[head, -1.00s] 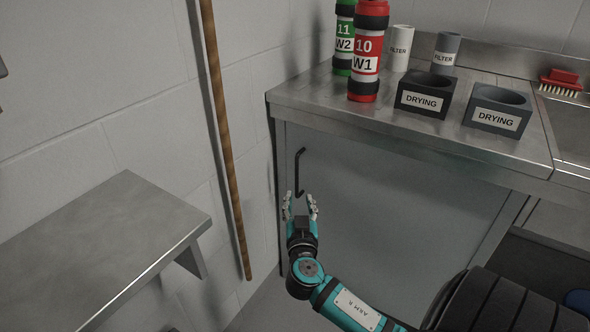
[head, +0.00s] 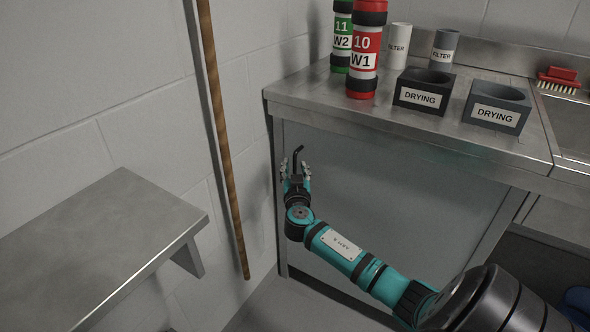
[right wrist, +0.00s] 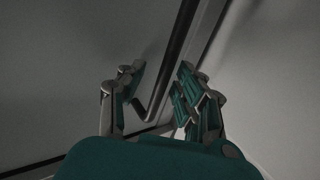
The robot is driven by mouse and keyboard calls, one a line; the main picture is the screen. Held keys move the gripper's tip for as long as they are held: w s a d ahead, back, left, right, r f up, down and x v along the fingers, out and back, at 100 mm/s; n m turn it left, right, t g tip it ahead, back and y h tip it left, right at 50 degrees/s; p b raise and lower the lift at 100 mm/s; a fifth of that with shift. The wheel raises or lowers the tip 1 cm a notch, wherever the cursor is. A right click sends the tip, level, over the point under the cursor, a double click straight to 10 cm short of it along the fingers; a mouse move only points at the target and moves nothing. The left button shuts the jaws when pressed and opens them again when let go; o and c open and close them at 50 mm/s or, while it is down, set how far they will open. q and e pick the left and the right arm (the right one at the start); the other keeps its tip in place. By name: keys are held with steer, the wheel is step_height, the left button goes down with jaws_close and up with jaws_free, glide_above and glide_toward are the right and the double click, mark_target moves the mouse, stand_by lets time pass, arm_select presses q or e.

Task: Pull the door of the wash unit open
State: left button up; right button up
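The wash unit's door (head: 400,200) is a flat grey panel under the steel counter, and it looks closed. Its black bar handle (head: 298,154) stands upright near the door's left edge; the lower part is hidden by my gripper in the head view. My right gripper (head: 295,170) is at the handle with its fingers apart. In the right wrist view the handle (right wrist: 175,60) runs down between the two fingers of the right gripper (right wrist: 160,95), with gaps visible beside it. My left gripper is not in view.
On the counter (head: 310,97) stand a red tube (head: 366,50), a green tube (head: 342,35), two filters (head: 398,48) and two drying holders (head: 423,90). A steel shelf (head: 110,225) and a wooden pole (head: 222,130) are at left. A red brush (head: 559,78) lies at right.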

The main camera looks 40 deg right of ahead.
jaws_close()
steer(key=shift+a, duration=0.1)
stand_by(0.4)
